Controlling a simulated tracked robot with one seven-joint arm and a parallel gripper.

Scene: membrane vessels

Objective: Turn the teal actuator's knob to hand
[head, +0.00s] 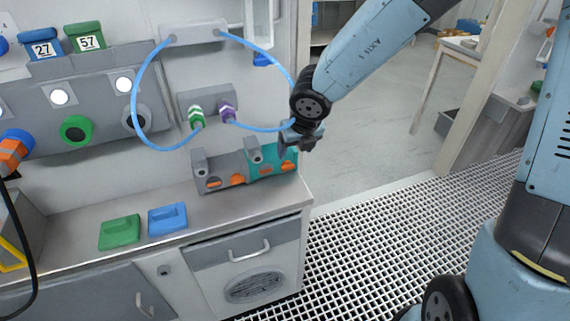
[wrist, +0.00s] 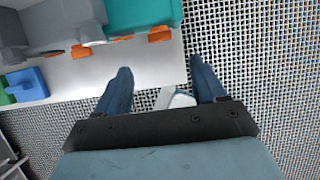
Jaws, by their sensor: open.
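The teal actuator (head: 285,154) stands at the right end of the bench, beside a similar grey unit (head: 228,162). Orange parts (head: 265,170) show low on its front, and a grey part (head: 257,154) sits at its upper left; I cannot tell which is the knob or its setting. In the wrist view the teal body (wrist: 140,14) is at the top, with an orange part (wrist: 160,34) at its lower edge. My gripper (head: 300,140) is near the actuator's upper right and partly covers it. In the wrist view its fingers (wrist: 161,70) are apart and empty.
A green block (head: 120,232) and a blue block (head: 168,218) lie on the bench (head: 90,255). Blue hoses (head: 136,95) loop above to green and purple connectors (head: 228,112). Grating floor (head: 390,240) lies open right of the bench.

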